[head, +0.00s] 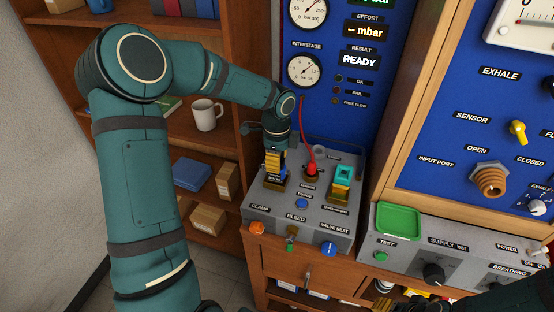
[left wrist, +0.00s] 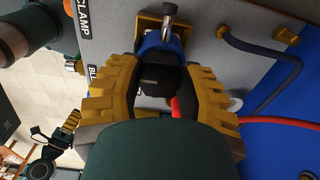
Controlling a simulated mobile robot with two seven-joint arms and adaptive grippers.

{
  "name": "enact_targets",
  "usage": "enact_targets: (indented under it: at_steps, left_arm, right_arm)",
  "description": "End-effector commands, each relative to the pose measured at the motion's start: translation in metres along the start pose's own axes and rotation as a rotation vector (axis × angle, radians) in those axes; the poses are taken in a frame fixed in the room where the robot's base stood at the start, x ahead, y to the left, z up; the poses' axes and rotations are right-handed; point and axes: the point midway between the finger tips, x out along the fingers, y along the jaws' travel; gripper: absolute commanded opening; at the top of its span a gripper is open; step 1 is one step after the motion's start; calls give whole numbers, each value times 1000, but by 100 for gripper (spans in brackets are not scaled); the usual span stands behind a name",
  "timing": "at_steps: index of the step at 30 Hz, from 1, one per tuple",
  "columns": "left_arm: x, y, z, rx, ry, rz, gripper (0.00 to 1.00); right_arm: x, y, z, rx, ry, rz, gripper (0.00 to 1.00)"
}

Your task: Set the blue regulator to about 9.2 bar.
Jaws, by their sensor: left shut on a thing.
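The blue regulator (head: 284,174) stands on the grey sloped panel of the bench, mostly hidden behind my left gripper (head: 275,160) in the head view. The left wrist view shows its blue body (left wrist: 158,42) between the yellow ridged fingers of my left gripper (left wrist: 160,78), which is shut on its dark knob (left wrist: 160,75). My right gripper (head: 402,305) shows only partly at the bottom edge of the head view; its opening cannot be told. The interstage gauge (head: 303,71) is above the panel; its reading is too small to tell.
A red fitting (head: 312,169) with a red hose and a teal block (head: 343,174) stand right of the regulator. An orange clamp knob (head: 257,228) and a blue valve seat knob (head: 328,248) are in front. A green tray (head: 399,205) lies on the right-hand bench. The display reads READY.

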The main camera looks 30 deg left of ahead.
Motion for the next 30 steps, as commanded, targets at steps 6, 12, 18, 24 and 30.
enact_targets:
  at_steps: [6, 12, 18, 24, 30]
  left_arm:
    - [0, 0, 0, -58, -1, -1, 2]
    - [0, -1, 0, -188, -1, -2, 2]
    - [0, -1, 0, -369, -1, -3, 2]
    - [0, -1, -1, -552, 0, -3, 2]
    - [0, -1, -1, -707, 0, -2, 2]
  right_arm:
    - [2, 1, 0, 0, 0, 0, 47]
    - [7, 2, 1, 0, 0, 1, 47]
    - [13, 4, 2, 0, 0, 3, 47]
    - [18, 6, 2, 0, 0, 4, 47]
    - [22, 7, 3, 0, 0, 5, 47]
